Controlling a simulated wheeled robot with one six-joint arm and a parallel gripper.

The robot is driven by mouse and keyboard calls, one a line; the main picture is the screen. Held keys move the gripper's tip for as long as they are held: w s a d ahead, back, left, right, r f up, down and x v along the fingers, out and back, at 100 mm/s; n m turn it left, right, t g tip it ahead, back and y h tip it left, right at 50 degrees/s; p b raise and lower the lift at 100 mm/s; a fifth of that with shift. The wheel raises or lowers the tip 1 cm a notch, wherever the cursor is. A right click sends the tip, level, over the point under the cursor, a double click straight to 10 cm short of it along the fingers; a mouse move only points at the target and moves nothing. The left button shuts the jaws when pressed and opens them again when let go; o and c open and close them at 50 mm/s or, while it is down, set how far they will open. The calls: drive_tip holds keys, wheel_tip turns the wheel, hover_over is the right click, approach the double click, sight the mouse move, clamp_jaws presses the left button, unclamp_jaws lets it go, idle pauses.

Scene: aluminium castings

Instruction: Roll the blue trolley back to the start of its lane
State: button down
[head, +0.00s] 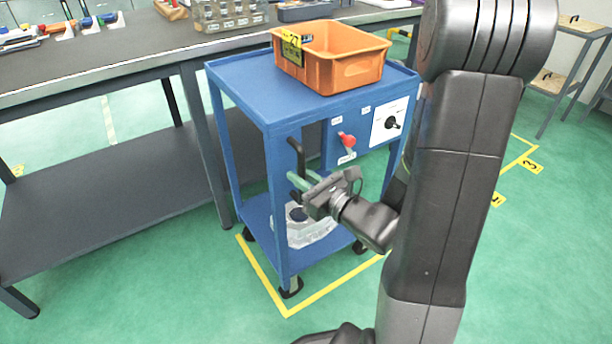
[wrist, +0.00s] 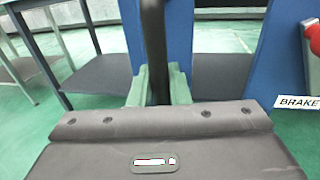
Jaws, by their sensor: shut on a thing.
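The blue trolley (head: 238,85) stands beside the long workbench, inside yellow floor lines. An orange bin (head: 340,75) sits on its top. A dark vertical handle (head: 296,152) is on its near post; it also shows upright in the wrist view (wrist: 153,45). My gripper (head: 300,181) is shut on the handle, with its green fingers on both sides of the bar in the wrist view (wrist: 158,85). A red brake lever (head: 347,140) and a black knob (head: 391,123) are on the trolley's panel. A clear container (head: 308,229) sits on the lower shelf.
The workbench (head: 110,65) with a lower shelf (head: 95,195) runs close along the trolley's left side. Yellow floor lines (head: 325,291) and number tags (head: 531,166) mark the green floor. Floor in front of the trolley is clear. A rack (head: 572,65) stands at the far right.

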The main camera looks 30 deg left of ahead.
drive_tip(key=shift+s+f, duration=0.1)
drive_tip(key=shift+s, duration=0.15)
drive_tip(key=c, duration=1.4)
unclamp_jaws()
drive_tip(key=shift+s+a, duration=0.15)
drive_tip(key=shift+c, duration=0.2)
drive_tip(key=s+d+p, duration=0.1)
drive_tip(key=s+d, duration=0.1)
drive_tip(key=d, duration=1.1)
drive_tip(key=shift+s+d, duration=0.3)
drive_tip(key=shift+a, duration=0.15)
drive_tip(key=shift+w+a+b, duration=0.15)
drive_tip(key=shift+w+a, duration=0.3)
drive_tip(key=shift+a, duration=1.7)
drive_tip(key=shift+w+a+b, duration=0.2)
drive_tip(key=shift+w+a, duration=0.3)
drive_tip(key=shift+a, duration=1.65)
drive_tip(key=shift+w+a+b, duration=0.15)
drive_tip(key=shift+w+a, duration=0.3)
drive_tip(key=shift+a, duration=1.7)
